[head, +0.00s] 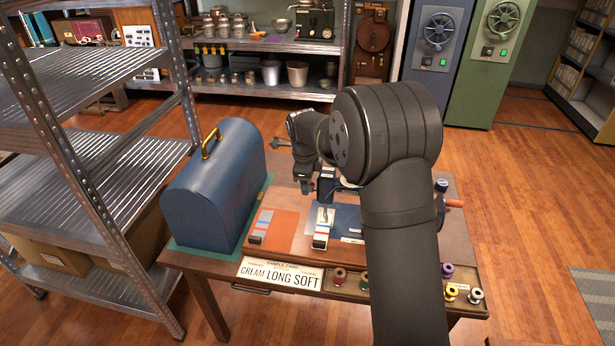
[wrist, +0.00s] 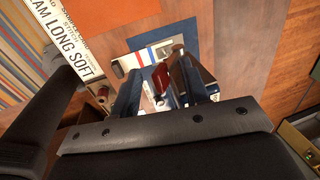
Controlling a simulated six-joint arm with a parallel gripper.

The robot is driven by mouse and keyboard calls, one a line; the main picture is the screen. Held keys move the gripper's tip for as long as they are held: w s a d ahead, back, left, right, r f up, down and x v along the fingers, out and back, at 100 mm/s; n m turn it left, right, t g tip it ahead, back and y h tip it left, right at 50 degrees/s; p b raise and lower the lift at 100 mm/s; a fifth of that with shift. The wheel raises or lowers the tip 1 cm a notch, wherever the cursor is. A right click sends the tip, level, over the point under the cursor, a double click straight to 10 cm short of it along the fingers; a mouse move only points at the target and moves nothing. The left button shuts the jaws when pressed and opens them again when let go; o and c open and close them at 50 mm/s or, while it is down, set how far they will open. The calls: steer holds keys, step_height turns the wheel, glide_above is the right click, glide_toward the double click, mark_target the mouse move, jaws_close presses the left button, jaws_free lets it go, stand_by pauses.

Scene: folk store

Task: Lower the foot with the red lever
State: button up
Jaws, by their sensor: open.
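A sewing machine (head: 326,186) with a dark blue head stands on the wooden table, largely hidden behind my arm. Its handwheel with an orange-red handle (head: 454,204) shows on the right. The red lever (wrist: 160,77) shows in the wrist view, between the two fingers of my gripper (wrist: 157,92); I cannot tell whether they touch it. My gripper is open, pointing down at the machine's left end in the head view (head: 306,186). A blue cloth (head: 348,218) lies by the machine's head. The foot is not clearly visible in either view.
A blue domed case (head: 215,180) with a brass handle stands on a green mat at left. An orange cloth (head: 283,229) lies beside it. A metal rack (head: 95,170) stands close on the left.

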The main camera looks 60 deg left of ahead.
steer(key=shift+s+d+f, duration=0.25)
steer(key=shift+w+a+r, duration=0.1)
steer(key=shift+w, duration=0.05)
steer(key=shift+w+a+r, duration=0.15)
steer(key=shift+r, duration=0.1)
stand_by(0.4)
step_height(320, 180, up, 8)
steer(key=s+d, duration=0.1)
stand_by(0.7)
steer(key=shift+f, duration=0.3)
stand_by(0.3)
steer(key=shift+w+a+f, duration=0.15)
steer(key=shift+f, duration=1.1)
steer(key=shift+w+a+f, duration=0.2)
steer(key=shift+f, duration=1.1)
steer(key=shift+w+a+f, duration=0.15)
steer(key=shift+f, duration=1.1)
